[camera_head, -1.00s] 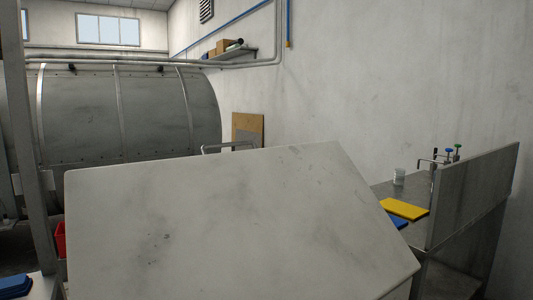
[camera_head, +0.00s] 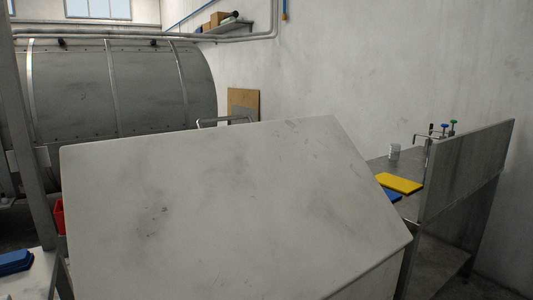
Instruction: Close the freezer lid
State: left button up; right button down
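The freezer lid (camera_head: 230,205) is a large pale grey, scuffed panel that fills the lower middle of the head view. It is raised and tilted, with its broad face towards me. A little of what looks like the freezer body (camera_head: 385,283) shows below its lower right edge. The lid hides the rest of the freezer and its opening. Neither of my grippers is in view.
A steel sink counter with a tall side panel (camera_head: 468,185) stands at the right, with yellow (camera_head: 399,183) and blue boards on it. A large metal cylinder (camera_head: 110,90) is behind. A red bin (camera_head: 59,217) and blue item (camera_head: 15,262) are at left.

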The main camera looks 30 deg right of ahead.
aim_at(288, 209)
jog(key=u, duration=1.05)
jog(key=k+l, duration=0.15)
jog(key=l, duration=0.2)
jog(key=k+l, duration=0.15)
jog(key=l, duration=0.25)
jog(key=k+l+u, duration=0.1)
jog(key=l, duration=0.25)
jog(key=k+l, duration=0.2)
jog(key=l, duration=0.2)
jog(key=k+l, duration=0.15)
jog(key=l, duration=0.2)
